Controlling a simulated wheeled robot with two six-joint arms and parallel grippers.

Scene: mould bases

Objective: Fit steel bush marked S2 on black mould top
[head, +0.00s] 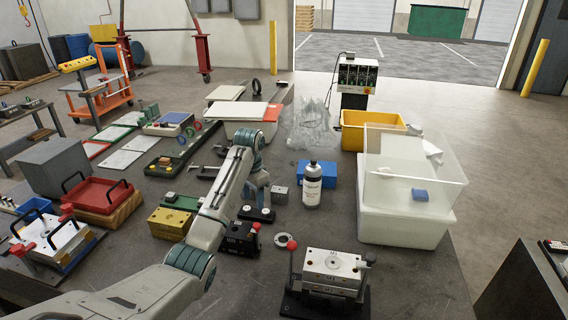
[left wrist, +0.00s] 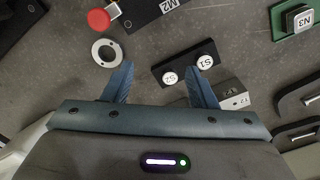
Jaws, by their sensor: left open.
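The bush marked S2 (left wrist: 170,77) sits in a black holder (left wrist: 186,66), beside a bush marked S1 (left wrist: 205,62). The holder also shows in the head view (head: 257,214), just below my left gripper (head: 260,187). My left gripper is open and empty; in the left wrist view (left wrist: 160,72), S2 appears between its fingers, nearer the right one. I cannot tell the exact height gap. The black mould (head: 240,238), marked M2 in the left wrist view (left wrist: 150,12), stands in front of the holder. A red knob (left wrist: 98,20) is at its side. My right gripper is not in view.
A flat steel ring (left wrist: 106,53) lies on the table near the black mould. A steel block (left wrist: 233,94) is close to the right finger. A clamp with a steel mould (head: 331,268) stands front right. A white bottle (head: 312,185) and clear bin (head: 410,185) stand right.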

